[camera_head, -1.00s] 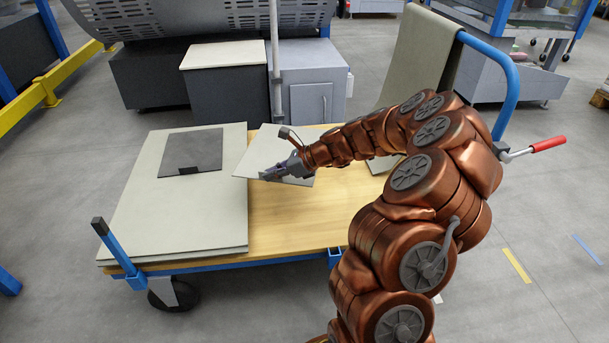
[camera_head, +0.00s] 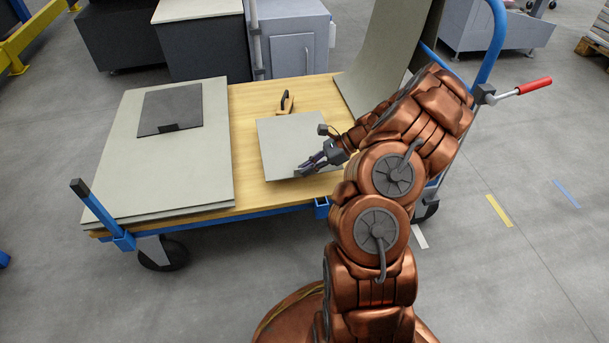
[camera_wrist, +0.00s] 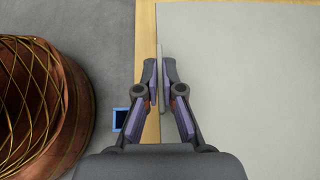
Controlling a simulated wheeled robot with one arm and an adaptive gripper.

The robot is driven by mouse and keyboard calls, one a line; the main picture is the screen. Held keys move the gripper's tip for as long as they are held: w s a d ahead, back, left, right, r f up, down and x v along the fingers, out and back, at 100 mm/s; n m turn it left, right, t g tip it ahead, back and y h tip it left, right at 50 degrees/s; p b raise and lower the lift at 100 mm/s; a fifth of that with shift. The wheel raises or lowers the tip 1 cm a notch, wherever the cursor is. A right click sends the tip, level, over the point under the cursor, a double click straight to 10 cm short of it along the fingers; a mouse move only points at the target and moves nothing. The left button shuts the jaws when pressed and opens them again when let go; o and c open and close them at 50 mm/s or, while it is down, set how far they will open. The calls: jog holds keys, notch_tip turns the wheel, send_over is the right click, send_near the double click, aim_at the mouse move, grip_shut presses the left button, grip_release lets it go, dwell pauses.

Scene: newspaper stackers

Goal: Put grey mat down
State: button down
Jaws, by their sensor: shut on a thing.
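The grey mat (camera_head: 290,138) is a thin, pale grey square sheet over the bare wooden middle of the cart deck (camera_head: 262,195). It looks about level with the deck; whether it fully touches the wood is hard to tell. My gripper (camera_head: 308,167) is at the mat's near right edge, shut on it. In the wrist view my gripper (camera_wrist: 160,82) has its two fingers close together at the left edge of the mat (camera_wrist: 245,75), with a thin light strip between them.
A large pale stack of sheets (camera_head: 140,180) with a dark sheet (camera_head: 180,104) on top fills the deck's left. A wooden-handled item (camera_head: 287,101) lies just behind the mat. A tall bent sheet (camera_head: 385,55) and blue rail (camera_head: 499,45) stand at right.

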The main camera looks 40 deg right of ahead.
aim_at(308, 187)
notch_tip(308, 187, down, 6)
jog(key=shift+r+b, duration=0.1)
jog(key=shift+b, duration=0.85)
jog(key=shift+r, duration=0.1)
jog(key=c, duration=1.3)
grip_release()
